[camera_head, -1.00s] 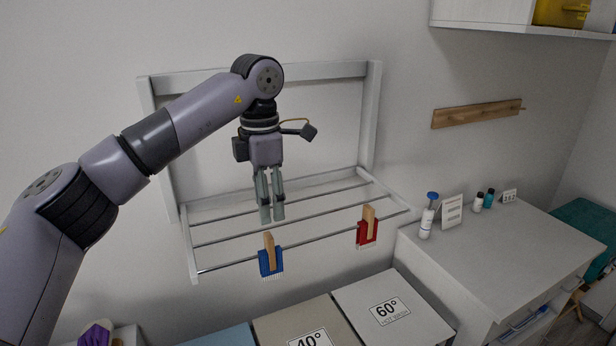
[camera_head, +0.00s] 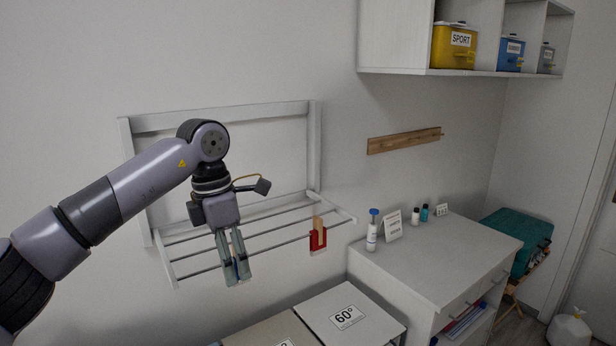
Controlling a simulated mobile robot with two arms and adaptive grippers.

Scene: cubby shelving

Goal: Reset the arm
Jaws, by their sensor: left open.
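My left arm comes in from the left and its gripper (camera_head: 237,279) points down in front of the wall drying rack (camera_head: 221,122). The two grey fingers look parted, with nothing seen between them. The fingers overlap the rack's front rail in the picture; I cannot tell whether they touch it. A red brush (camera_head: 318,240) with a wooden handle hangs on the front rail, to the right of the gripper and apart from it. No blue brush shows; the gripper covers that stretch of rail. My right gripper is not in view.
A white cabinet (camera_head: 440,262) at right holds a blue-topped bottle (camera_head: 372,232) and small items. A wall shelf (camera_head: 393,38) with a yellow SPORT box (camera_head: 453,52) is above.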

